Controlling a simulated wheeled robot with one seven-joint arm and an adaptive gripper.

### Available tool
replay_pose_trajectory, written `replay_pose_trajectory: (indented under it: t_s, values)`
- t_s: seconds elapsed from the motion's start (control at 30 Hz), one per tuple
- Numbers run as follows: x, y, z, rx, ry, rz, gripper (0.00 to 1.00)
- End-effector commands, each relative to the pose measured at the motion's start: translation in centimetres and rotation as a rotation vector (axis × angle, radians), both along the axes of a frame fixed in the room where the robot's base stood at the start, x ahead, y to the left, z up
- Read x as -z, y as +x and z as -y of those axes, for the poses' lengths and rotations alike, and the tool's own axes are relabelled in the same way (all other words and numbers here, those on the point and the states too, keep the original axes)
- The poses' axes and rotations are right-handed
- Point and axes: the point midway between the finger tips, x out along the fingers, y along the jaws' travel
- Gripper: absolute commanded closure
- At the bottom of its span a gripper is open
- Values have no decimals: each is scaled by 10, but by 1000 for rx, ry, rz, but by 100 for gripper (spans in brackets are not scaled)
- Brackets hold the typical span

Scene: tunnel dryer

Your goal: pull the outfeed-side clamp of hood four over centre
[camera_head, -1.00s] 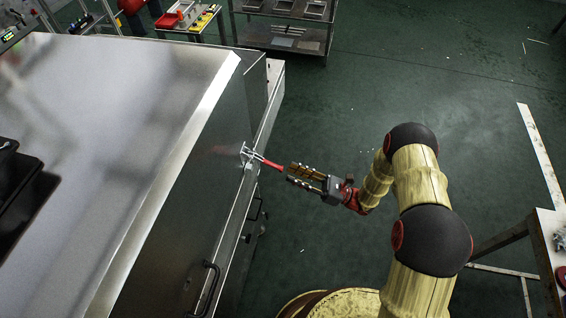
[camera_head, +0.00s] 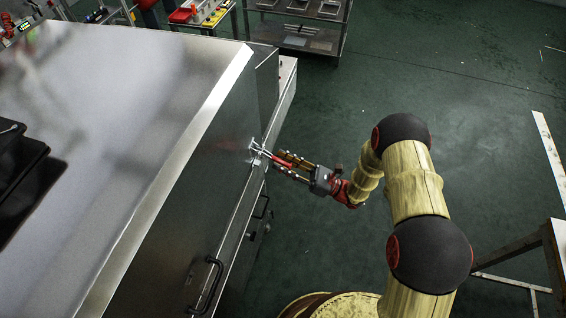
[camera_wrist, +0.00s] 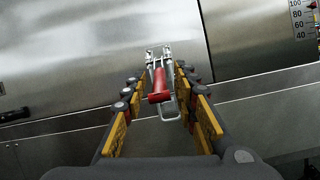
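The clamp (camera_head: 257,149) is a metal toggle clamp with a red handle (camera_head: 281,161), on the side of the steel hood (camera_head: 205,165). In the wrist view the red handle (camera_wrist: 158,87) points toward me from the metal clamp base (camera_wrist: 157,57). A wire loop shows beside and below the handle. My gripper (camera_head: 287,166) is at the handle; it also shows in the wrist view (camera_wrist: 158,105), with its yellow-padded fingers apart on either side of the handle. Gaps show between the handle and both fingers.
A black bar handle (camera_head: 207,285) sticks out of the hood side nearer me. A metal rack (camera_head: 300,35) stands at the back. The green floor on the right is largely open.

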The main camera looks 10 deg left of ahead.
Motion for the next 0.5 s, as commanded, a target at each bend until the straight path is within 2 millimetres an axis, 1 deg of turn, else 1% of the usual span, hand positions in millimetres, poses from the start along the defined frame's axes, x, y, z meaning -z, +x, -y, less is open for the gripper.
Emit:
replay_pose_trajectory:
  t_s: [0.07,0.5]
  values:
    - [0,0,0,0,0,0,75]
    - [0,0,0,0,0,0,100]
